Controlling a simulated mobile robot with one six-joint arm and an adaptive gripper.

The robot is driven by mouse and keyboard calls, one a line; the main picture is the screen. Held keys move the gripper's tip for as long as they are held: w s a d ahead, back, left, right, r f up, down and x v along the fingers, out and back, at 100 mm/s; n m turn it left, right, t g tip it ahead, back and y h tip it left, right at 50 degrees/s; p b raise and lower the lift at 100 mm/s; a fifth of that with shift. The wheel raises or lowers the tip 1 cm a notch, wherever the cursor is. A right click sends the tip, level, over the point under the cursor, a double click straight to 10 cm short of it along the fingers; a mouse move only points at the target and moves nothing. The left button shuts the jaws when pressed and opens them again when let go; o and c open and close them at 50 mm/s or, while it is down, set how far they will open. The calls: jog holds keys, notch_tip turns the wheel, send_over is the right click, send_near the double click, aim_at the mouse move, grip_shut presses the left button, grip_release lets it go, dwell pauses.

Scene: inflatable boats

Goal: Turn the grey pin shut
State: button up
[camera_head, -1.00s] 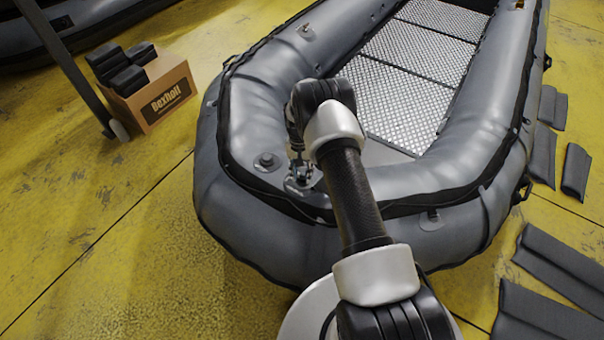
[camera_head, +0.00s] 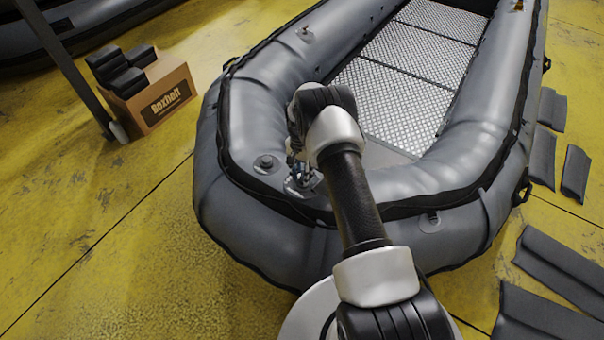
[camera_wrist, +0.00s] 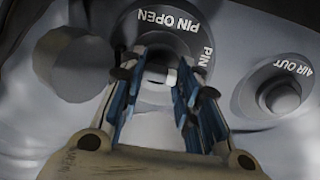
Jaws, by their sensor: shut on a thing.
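The grey pin (camera_wrist: 158,70) sits in the middle of a round dark valve collar (camera_wrist: 178,24) lettered "PIN OPEN" in the wrist view. The second "PIN" label is cut off by a finger. My gripper (camera_wrist: 160,76) is shut on the pin, with its blue-lined fingers on either side of it. The fingers hide much of the pin, so its exact turn angle is unclear. In the head view my gripper (camera_head: 301,172) reaches down onto the bow of the grey inflatable boat (camera_head: 250,120).
An "AIR OUT" valve (camera_wrist: 280,94) is right of the pin, and a round dark cap (camera_wrist: 70,62) is left of it. A cardboard box (camera_head: 165,98) with black blocks stands left on the yellow floor. Dark flat panels (camera_head: 560,268) lie at the right.

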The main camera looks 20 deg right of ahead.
jog(key=o, duration=1.1)
jog(key=shift+c, duration=0.2)
notch_tip(320, 180, up, 12)
jog(key=w, duration=0.2)
jog(key=shift+d, duration=0.2)
